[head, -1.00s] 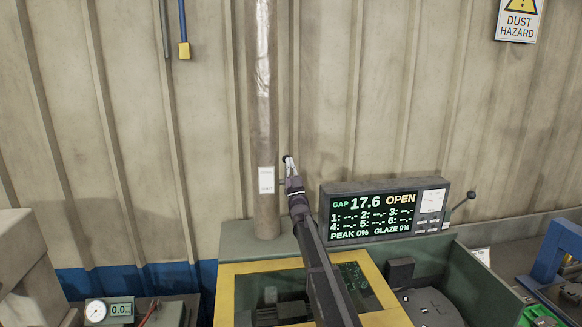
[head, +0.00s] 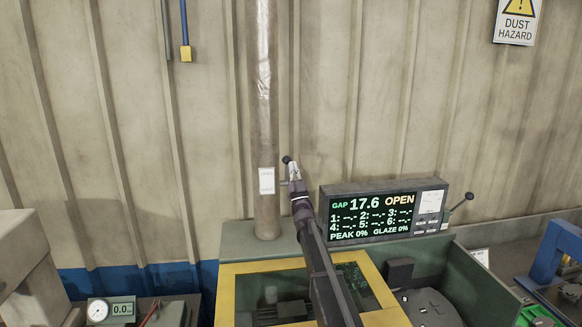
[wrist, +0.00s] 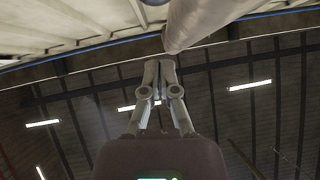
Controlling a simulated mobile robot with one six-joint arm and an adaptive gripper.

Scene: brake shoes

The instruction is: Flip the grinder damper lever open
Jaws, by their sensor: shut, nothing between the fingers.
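The damper lever's black round knob (head: 287,159) shows in the head view just right of the vertical duct pipe (head: 265,120). The rest of the lever is mostly hidden behind my gripper. My gripper (head: 293,170) is shut and empty, its tip close below and right of the knob; I cannot tell whether they touch. In the wrist view the closed fingers (wrist: 160,66) point up toward the pipe (wrist: 195,22), and a dark rounded thing is cut off at the top edge.
A white label (head: 266,181) is on the pipe. A display (head: 385,212) reading "GAP 17.6 OPEN" stands right of my arm, with another black-knobbed lever (head: 468,197) at its side. A yellow-framed machine (head: 228,290) lies below.

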